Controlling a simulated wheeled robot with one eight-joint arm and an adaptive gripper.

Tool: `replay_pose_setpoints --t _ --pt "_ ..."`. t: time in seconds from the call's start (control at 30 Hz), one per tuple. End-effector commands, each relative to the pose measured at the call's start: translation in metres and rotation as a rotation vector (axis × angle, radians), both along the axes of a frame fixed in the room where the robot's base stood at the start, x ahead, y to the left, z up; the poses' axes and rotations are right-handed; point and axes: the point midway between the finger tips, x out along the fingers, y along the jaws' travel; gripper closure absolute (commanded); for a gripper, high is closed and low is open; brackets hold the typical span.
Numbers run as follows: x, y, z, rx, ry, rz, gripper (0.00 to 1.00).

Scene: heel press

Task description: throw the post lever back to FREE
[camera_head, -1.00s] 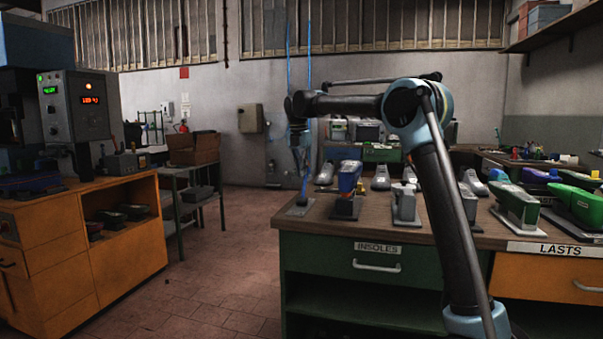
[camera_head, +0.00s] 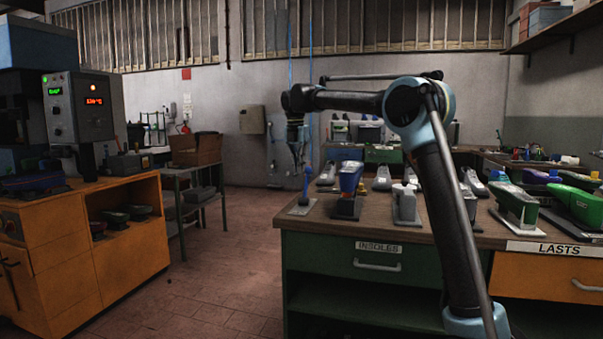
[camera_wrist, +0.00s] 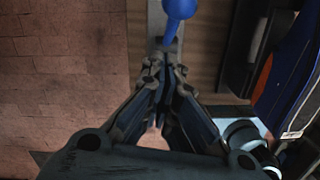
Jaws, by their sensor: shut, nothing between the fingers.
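The post lever (camera_head: 307,182) stands at the near left corner of the wooden bench, on a grey base plate (camera_head: 300,206). It has a blue ball knob and looks nearly upright in the head view. In the wrist view the blue knob (camera_wrist: 180,8) is at the top edge, just beyond my fingertips. My gripper (camera_head: 298,160) is shut and empty, pointing down, slightly left of and above the knob. In the wrist view my gripper (camera_wrist: 164,62) shows a small gap to the knob. I cannot read any FREE mark.
A blue-and-orange piece (camera_head: 350,178) on a stand and a grey last (camera_head: 404,203) stand right of the lever on the bench (camera_head: 375,229). The orange cabinet (camera_head: 60,255) with the control box (camera_head: 78,108) is at left. Open brick floor (camera_head: 225,260) lies between.

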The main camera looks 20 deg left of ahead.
Motion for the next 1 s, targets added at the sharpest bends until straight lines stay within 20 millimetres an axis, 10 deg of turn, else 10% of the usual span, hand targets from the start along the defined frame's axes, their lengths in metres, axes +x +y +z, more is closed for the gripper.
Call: replay_pose_setpoints --t 0.5,1.0 --pt "0.020 0.007 0.077 0.000 0.003 0.005 1.00" --pt "0.026 0.005 0.094 -0.001 0.003 0.002 1.00"
